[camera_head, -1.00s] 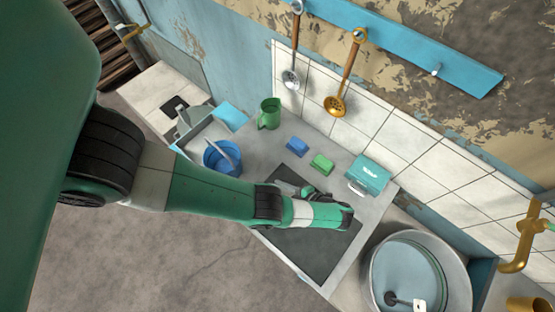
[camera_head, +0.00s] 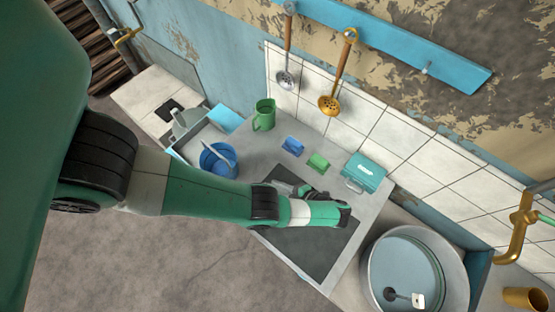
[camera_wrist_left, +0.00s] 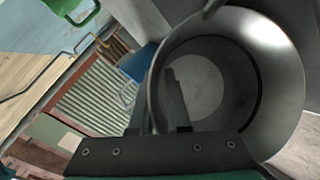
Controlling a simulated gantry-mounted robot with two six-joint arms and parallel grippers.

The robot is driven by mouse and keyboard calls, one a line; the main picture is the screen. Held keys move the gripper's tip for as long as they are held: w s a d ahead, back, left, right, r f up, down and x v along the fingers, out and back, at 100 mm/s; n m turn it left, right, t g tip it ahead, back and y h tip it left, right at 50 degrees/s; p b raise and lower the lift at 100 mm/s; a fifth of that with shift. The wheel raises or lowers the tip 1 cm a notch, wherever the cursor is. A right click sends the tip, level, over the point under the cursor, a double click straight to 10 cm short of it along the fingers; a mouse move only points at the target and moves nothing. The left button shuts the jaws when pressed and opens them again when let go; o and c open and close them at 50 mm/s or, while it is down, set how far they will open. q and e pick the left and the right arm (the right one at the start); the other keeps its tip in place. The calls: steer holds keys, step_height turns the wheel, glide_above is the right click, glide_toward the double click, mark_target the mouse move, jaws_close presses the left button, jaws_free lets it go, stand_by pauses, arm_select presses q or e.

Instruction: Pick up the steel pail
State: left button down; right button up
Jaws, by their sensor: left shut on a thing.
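The steel pail (camera_wrist_left: 275,70) fills the right of the left wrist view, its round open mouth facing the camera and its inside looking empty. My left gripper (camera_wrist_left: 160,90) is shut on the pail's near wall at the rim, with one finger inside the mouth. In the head view my left gripper (camera_head: 308,191) is over the dark mat, mostly hidden by my own forearm. The pail cannot be made out clearly there, and I cannot tell whether it is clear of the surface. My right gripper is not in view.
Behind the dark mat (camera_head: 310,253) stand a green jug (camera_head: 264,115), a blue block (camera_head: 292,146), a green block (camera_head: 318,163) and a teal box (camera_head: 364,172). A blue bucket (camera_head: 207,163) is left; a large round metal basin (camera_head: 456,265) is right. Ladles hang on the wall.

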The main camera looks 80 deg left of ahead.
arm_select(q)
step_height(320, 180, up, 10)
steer(key=p, duration=0.8)
steer(key=shift+f+p, duration=0.2)
steer(key=shift+p, duration=0.15)
